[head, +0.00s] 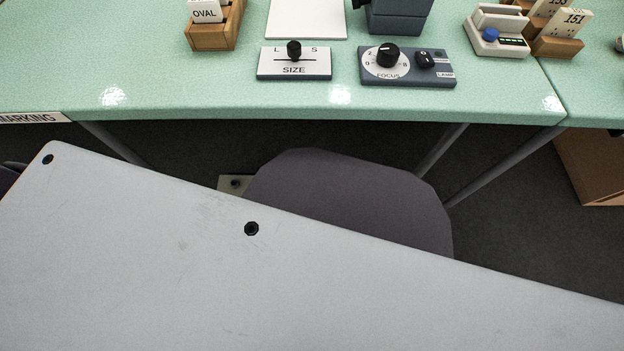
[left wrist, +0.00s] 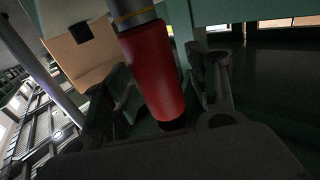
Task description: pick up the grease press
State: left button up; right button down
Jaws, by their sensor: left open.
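A red cylinder (left wrist: 155,75) with a grey upper end and a thin yellowish ring shows in the left wrist view; it looks like the grease press, but no label is readable. It stands tilted in the picture, and its dark lower end is close to my gripper's body. My left gripper (left wrist: 168,85) is open, with a dark finger on each side of the red cylinder. I cannot tell whether either finger touches it. Neither gripper nor the red cylinder shows in the head view.
In the head view a mint-green table (head: 190,100) carries a SIZE slider box (head: 293,70), a FOCUS dial box (head: 405,75) and a wooden OVAL card holder (head: 212,35). A grey chair (head: 350,195) stands before it. A light grey panel (head: 300,285) fills the foreground.

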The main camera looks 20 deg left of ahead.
pick_arm(q)
jog(key=shift+c, duration=0.2)
pick_arm(e)
jog(key=shift+w+r, duration=0.15)
jog(key=shift+r, duration=0.1)
pick_arm(q)
jog(key=c, duration=0.5)
grip_shut()
pick_arm(e)
jog(key=shift+w, duration=0.15)
pick_arm(q)
jog(key=shift+r, duration=0.1)
pick_arm(e)
jog(key=shift+s+f, duration=0.1)
jog(key=shift+s, duration=0.1)
pick_arm(q)
jog(key=shift+r, duration=0.1)
